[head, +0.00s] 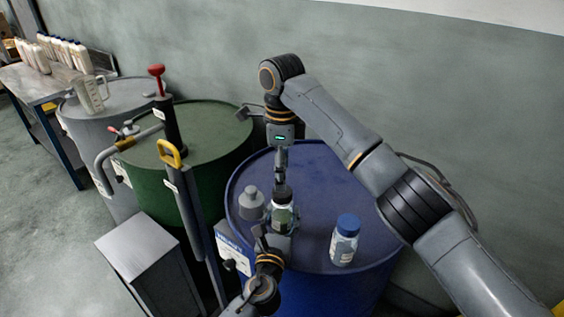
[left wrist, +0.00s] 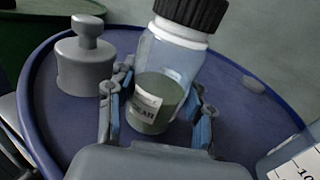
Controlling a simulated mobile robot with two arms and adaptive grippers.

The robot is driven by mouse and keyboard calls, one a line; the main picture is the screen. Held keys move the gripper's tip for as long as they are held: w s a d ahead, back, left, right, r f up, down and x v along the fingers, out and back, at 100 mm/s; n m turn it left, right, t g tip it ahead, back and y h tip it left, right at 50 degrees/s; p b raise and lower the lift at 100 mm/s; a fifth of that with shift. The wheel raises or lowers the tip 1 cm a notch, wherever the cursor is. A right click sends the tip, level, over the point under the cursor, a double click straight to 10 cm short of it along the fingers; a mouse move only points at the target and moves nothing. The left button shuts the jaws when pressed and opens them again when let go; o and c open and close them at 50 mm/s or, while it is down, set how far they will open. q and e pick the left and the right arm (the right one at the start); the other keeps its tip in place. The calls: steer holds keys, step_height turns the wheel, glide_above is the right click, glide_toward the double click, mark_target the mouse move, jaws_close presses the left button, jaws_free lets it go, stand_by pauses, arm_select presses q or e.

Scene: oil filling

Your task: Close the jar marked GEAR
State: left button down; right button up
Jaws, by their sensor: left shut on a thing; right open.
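The jar marked GEAR (head: 281,216) is on the blue drum, clear with greenish contents and a black lid (head: 283,193) on top. In the left wrist view, the jar (left wrist: 157,100) has a label with letters ending in "EAR", and the black lid (left wrist: 192,12) sits over its pale neck; whether it is screwed tight cannot be told. My left gripper (left wrist: 160,108) is shut around the jar's lower body, which looks tilted there. My right gripper (head: 281,180) is open, pointing down just above the lid; contact is unclear.
The blue drum top (head: 310,185) also carries a grey knobbed weight (head: 251,204) left of the jar and a blue-lidded jar (head: 344,241) to the right. A green drum (head: 215,130) with a hand pump (head: 170,125) stands left. A wall is behind.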

steer(key=n, duration=0.7)
steer(key=shift+r, duration=0.15)
steer(key=n, duration=0.6)
steer(key=shift+r+n, duration=0.2)
steer(key=shift+n, duration=0.2)
steer(key=n, duration=0.6)
steer(key=shift+r+n, duration=0.15)
steer(key=shift+n, duration=0.15)
steer(key=n, duration=0.4)
steer(key=shift+r, duration=0.1)
steer(key=n, duration=0.4)
steer(key=shift+r+n, duration=0.15)
steer(key=shift+n, duration=0.15)
steer(key=n, duration=0.6)
steer(key=shift+r+n, duration=0.15)
steer(key=shift+n, duration=0.25)
steer(key=n, duration=0.4)
steer(key=shift+r, duration=0.1)
steer(key=n, duration=0.6)
steer(key=shift+r+n, duration=0.15)
steer(key=shift+n, duration=0.25)
steer(key=n, duration=0.5)
steer(key=shift+r+n, duration=0.15)
steer(key=shift+n, duration=0.15)
